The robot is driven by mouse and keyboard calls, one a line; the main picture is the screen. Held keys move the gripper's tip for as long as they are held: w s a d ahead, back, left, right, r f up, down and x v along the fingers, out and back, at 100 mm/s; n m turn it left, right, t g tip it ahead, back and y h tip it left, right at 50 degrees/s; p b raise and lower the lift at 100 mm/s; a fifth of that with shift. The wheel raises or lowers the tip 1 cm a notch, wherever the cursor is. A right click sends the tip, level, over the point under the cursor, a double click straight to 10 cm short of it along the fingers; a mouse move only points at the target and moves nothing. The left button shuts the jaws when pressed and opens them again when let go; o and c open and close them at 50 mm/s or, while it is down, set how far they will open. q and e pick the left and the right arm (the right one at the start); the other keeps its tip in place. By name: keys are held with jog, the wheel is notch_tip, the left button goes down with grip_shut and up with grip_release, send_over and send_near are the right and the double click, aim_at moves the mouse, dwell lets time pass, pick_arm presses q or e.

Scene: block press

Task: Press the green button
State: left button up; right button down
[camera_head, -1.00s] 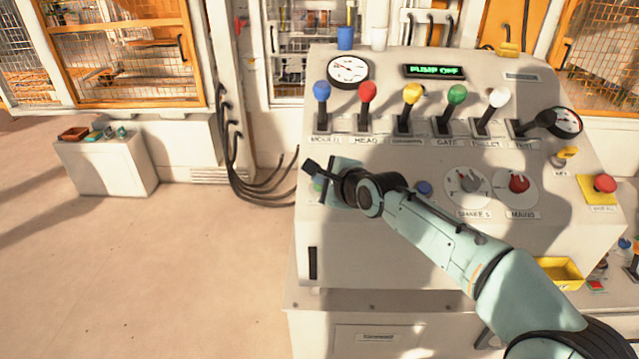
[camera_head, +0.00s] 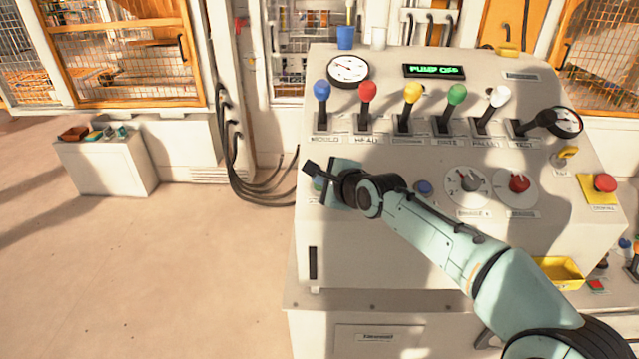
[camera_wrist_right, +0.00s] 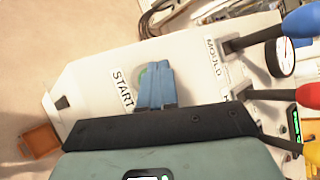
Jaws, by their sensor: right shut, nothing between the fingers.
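The green button (camera_wrist_right: 142,80) shows as a sliver beside the START label (camera_wrist_right: 122,90) in the right wrist view. My right gripper's blue fingers (camera_wrist_right: 157,80) are shut and empty, and they cover most of the button. In the head view, a bit of the green button (camera_head: 318,184) shows at the left edge of the sloping panel. My right gripper (camera_head: 340,182) is over that corner and hides the rest. I cannot tell whether the fingertips touch the button. My left gripper is not in view.
The grey console (camera_head: 400,245) carries a row of coloured levers, including a blue lever (camera_head: 322,92) and a green lever (camera_head: 457,96). A blue button (camera_head: 424,188) sits right of the gripper. A red button (camera_head: 604,184) is at far right. The display (camera_head: 434,71) reads PUMP OFF.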

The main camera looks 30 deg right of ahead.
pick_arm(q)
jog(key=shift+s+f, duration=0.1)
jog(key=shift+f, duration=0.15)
pick_arm(e)
jog(key=shift+w+d+f, duration=0.15)
jog(key=shift+w+f, duration=0.1)
jog(key=shift+f, duration=0.35)
dwell(0.5)
jog(key=shift+r, duration=0.1)
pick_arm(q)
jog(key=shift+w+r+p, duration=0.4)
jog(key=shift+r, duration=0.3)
pick_arm(e)
jog(key=shift+s+a+r, duration=0.2)
jog(key=shift+s+r, duration=0.1)
jog(key=shift+r, duration=0.45)
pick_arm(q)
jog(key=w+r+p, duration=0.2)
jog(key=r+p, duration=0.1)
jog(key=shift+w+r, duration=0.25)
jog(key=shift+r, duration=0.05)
pick_arm(e)
notch_tip(320, 180, up, 6)
jog(key=s+a, duration=0.1)
jog(key=s, duration=0.1)
jog(key=shift+a+f, duration=0.15)
jog(key=shift+f, duration=0.1)
